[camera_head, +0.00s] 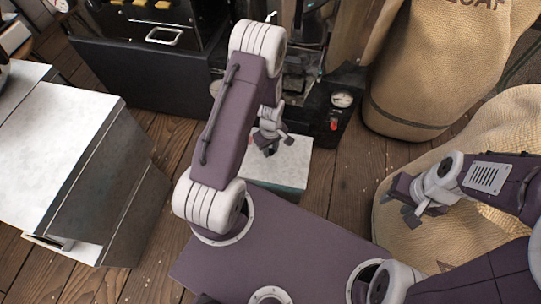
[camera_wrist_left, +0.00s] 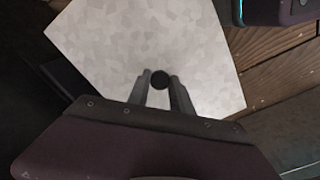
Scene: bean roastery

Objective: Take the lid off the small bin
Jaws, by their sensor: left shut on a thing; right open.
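The small bin's lid (camera_head: 292,167) is a pale grey, mottled square plate, low on the floor in front of my base in the head view. It also fills the middle of the left wrist view (camera_wrist_left: 190,45), with a round dark knob (camera_wrist_left: 161,79) on it. My left gripper (camera_head: 269,148) is over the lid, and its fingers (camera_wrist_left: 160,88) are shut on the knob from both sides. Most of the bin under the lid is hidden; whether the lid is raised cannot be told. My right gripper (camera_head: 413,212) is open and empty, in front of a burlap sack.
A large metal bin (camera_head: 60,150) with a pale top stands at the left. Dark machinery (camera_head: 150,75) with gauges lies behind the small bin. Burlap sacks (camera_head: 420,75) fill the right. Bare wooden floor (camera_head: 165,135) shows between the large bin and my arm.

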